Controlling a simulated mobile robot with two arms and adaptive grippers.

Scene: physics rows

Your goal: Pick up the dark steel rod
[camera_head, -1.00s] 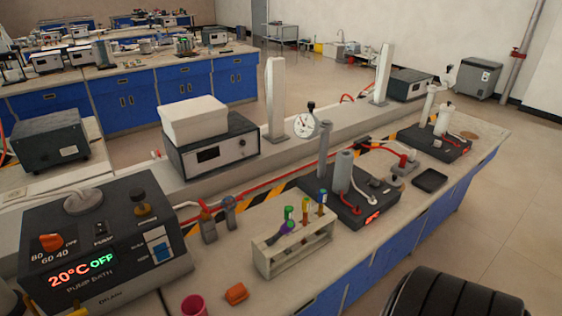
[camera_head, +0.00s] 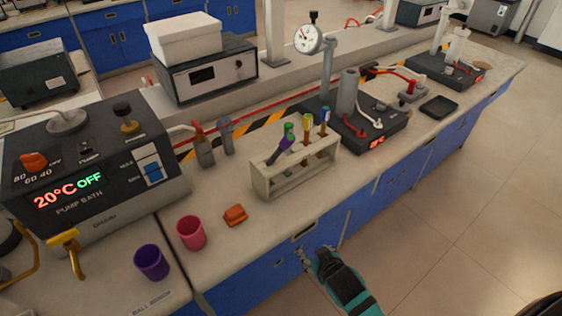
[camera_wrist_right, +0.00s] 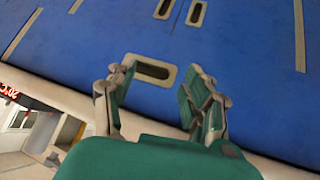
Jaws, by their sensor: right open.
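I cannot pick out a dark steel rod with certainty in either view. My right gripper (camera_head: 318,256) is low in front of the bench, by the blue cabinet fronts and below the worktop edge. In the right wrist view the gripper (camera_wrist_right: 160,88) has its two fingers spread with nothing between them; a blue cabinet front with a recessed handle (camera_wrist_right: 152,69) lies behind. My left gripper is not in view.
A pale rack (camera_head: 296,172) holds several colour-capped tubes. A purple cup (camera_head: 151,263), a pink cup (camera_head: 191,233) and an orange block (camera_head: 235,215) stand left of it. The pump bath (camera_head: 90,165) fills the left; a dark tray (camera_head: 439,107) lies right.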

